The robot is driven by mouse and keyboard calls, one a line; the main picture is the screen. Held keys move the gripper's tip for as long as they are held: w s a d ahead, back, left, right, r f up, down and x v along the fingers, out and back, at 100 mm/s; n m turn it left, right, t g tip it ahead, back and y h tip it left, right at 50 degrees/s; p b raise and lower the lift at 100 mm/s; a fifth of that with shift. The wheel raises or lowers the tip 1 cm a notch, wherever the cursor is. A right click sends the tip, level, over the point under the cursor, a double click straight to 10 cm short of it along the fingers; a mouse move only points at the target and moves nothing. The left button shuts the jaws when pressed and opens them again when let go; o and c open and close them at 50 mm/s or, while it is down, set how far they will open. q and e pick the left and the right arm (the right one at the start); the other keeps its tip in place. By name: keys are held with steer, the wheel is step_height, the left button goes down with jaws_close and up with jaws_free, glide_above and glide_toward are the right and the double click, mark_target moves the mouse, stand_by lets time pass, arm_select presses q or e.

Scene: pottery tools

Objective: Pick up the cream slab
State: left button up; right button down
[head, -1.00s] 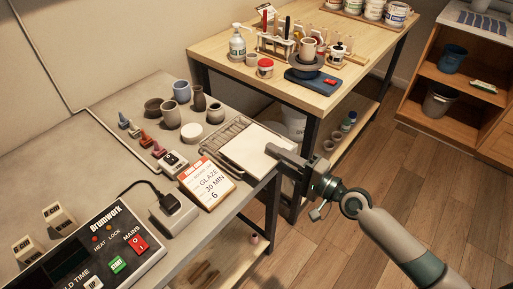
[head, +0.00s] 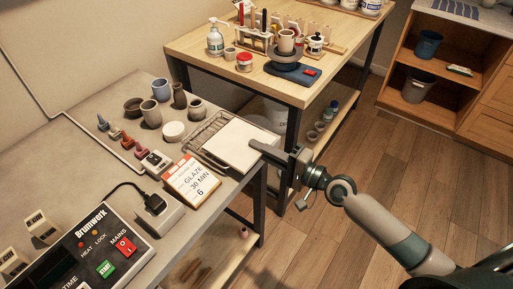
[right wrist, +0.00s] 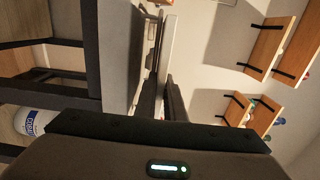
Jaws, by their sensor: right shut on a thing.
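The cream slab (head: 238,143) is a flat, pale square at the right edge of the grey worktop, over a wire rack (head: 206,132). My right gripper (head: 262,149) is shut on the slab's right edge, its arm coming in from the lower right. In the right wrist view the slab (right wrist: 166,50) shows edge-on as a thin pale strip between the fingers (right wrist: 163,100). I cannot tell whether the slab still touches the rack. My left gripper is not in view.
A glaze card (head: 191,181) lies in front of the rack. A white round lid (head: 173,131) and several small pots (head: 150,114) stand to its left. A control box (head: 95,250) is at lower left. A wooden table (head: 205,45) with tools stands behind; open floor lies right.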

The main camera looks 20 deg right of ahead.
steer(key=shift+r, duration=0.45)
step_height(320, 180, up, 3)
steer(key=shift+r+p, duration=0.1)
steer(key=shift+p, duration=0.65)
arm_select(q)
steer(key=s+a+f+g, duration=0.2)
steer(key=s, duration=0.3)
arm_select(e)
steer(key=shift+s+d+r, duration=0.1)
steer(key=shift+s+d, duration=0.25)
steer(key=shift+d, duration=0.05)
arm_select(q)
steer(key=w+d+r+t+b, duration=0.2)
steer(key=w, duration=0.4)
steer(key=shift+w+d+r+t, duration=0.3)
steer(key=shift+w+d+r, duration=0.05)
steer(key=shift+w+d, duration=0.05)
arm_select(e)
steer(key=s+d+r, duration=0.6)
steer(key=s+d, duration=0.1)
steer(key=d, duration=0.1)
steer(key=shift+r, duration=0.25)
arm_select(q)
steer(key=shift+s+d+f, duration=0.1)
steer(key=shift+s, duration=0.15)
arm_select(e)
steer(key=shift+s+a, duration=0.1)
